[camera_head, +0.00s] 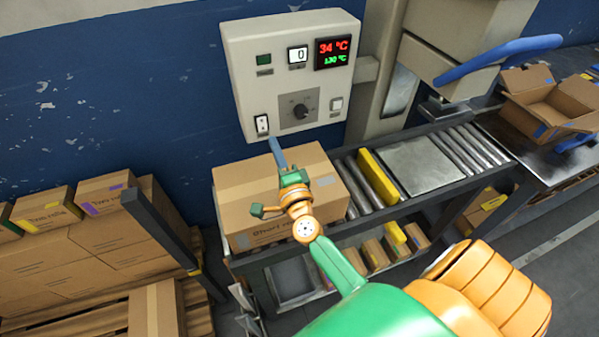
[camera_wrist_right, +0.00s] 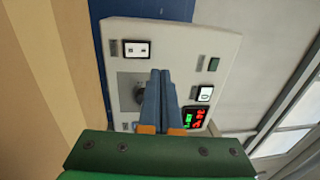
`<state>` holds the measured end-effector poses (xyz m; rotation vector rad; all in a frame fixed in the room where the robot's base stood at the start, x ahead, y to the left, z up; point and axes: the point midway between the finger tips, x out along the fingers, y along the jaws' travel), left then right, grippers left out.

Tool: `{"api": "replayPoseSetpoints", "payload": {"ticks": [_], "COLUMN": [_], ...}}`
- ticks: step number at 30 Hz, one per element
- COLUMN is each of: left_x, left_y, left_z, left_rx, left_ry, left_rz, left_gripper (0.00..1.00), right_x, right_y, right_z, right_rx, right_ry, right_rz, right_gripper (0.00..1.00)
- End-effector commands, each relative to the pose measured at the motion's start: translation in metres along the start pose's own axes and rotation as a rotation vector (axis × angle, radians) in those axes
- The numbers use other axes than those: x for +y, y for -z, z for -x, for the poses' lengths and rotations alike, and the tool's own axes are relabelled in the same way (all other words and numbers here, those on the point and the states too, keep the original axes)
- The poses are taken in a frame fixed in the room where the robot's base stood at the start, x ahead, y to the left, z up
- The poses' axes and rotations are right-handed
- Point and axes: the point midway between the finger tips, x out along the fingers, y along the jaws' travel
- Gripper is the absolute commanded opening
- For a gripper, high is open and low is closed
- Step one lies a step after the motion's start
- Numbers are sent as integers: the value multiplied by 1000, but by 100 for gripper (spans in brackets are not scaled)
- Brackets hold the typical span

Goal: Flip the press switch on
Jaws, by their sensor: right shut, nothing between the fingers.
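A pale control box (camera_head: 235,50) is on the blue wall. A white rocker switch in a black frame (camera_head: 262,125), which looks like the press switch, is at its lower left; it also shows in the wrist view (camera_wrist_right: 137,49). Which way it is tipped is too small to tell. My right gripper (camera_head: 276,145) is shut and empty, its blue fingers just below and right of that switch in the head view. In the wrist view the fingertips (camera_wrist_right: 161,72) overlap the panel, beside the switch; I cannot tell any contact. My left gripper is not in view.
The box also bears a dark knob (camera_head: 300,111), a second small switch (camera_head: 336,104), a green button (camera_head: 264,59) and a display reading 34 °C and 130 °C (camera_head: 333,52). A large carton (camera_head: 240,180) stands on the roller conveyor (camera_head: 465,145) under my right arm.

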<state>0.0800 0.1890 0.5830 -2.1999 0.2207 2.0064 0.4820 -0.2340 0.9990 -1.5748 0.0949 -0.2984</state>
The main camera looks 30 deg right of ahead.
Motion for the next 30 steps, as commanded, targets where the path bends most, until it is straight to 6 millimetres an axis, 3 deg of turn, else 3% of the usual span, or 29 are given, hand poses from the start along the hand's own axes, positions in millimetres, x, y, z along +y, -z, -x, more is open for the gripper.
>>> {"api": "replayPoseSetpoints", "payload": {"ticks": [8,16,21,30], "left_x": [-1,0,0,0], "left_y": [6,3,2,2], "left_z": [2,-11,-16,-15], "left_rx": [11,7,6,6], "left_ry": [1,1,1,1], "left_rz": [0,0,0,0], "left_gripper": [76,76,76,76], "right_x": [-15,-27,-34,-37], "right_y": [1,0,0,0], "right_z": [66,124,142,145], "right_rx": [3,0,1,1], "right_ry": [-3,-3,-1,1], "right_rz": [0,0,1,0], "right_gripper": [0,0,0,0]}}
